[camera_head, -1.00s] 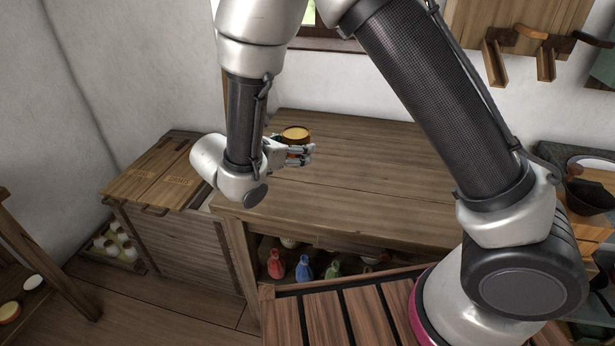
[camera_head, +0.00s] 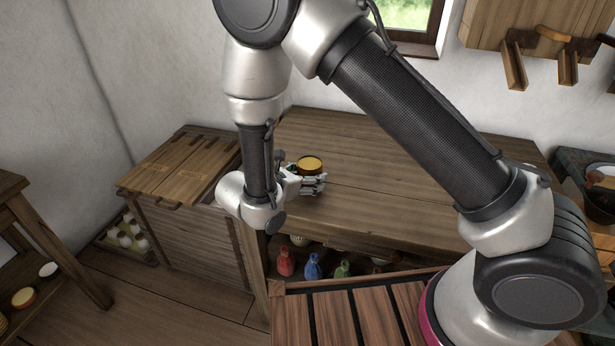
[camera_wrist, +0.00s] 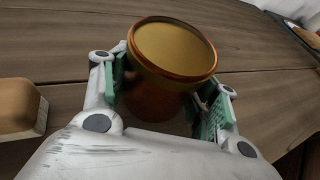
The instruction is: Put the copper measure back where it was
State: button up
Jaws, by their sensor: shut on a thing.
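The copper measure (camera_head: 309,164) is a small round cup with a copper rim and a yellowish inside. In the wrist view the copper measure (camera_wrist: 172,55) stands upright between the green-padded fingers. My gripper (camera_head: 310,182) is shut on it, over the left part of the wooden worktop (camera_head: 400,165). In the wrist view my gripper (camera_wrist: 165,95) holds it from both sides. The cup's underside is hidden, so I cannot tell whether it touches the top.
A light brown block-like thing (camera_wrist: 18,108) lies left of my gripper in the wrist view. A lidded wooden chest (camera_head: 180,170) stands at left. Red, blue and green bottles (camera_head: 312,268) stand on the shelf below. Most of the worktop is clear. Wooden tools hang at upper right.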

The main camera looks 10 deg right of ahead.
jog(key=o, duration=1.2)
jog(key=shift+f, duration=0.1)
jog(key=shift+a+r, duration=0.1)
jog(key=shift+r, duration=0.15)
jog(key=v, duration=1.1)
jog(key=shift+s+a, duration=0.25)
jog(key=shift+s, duration=0.1)
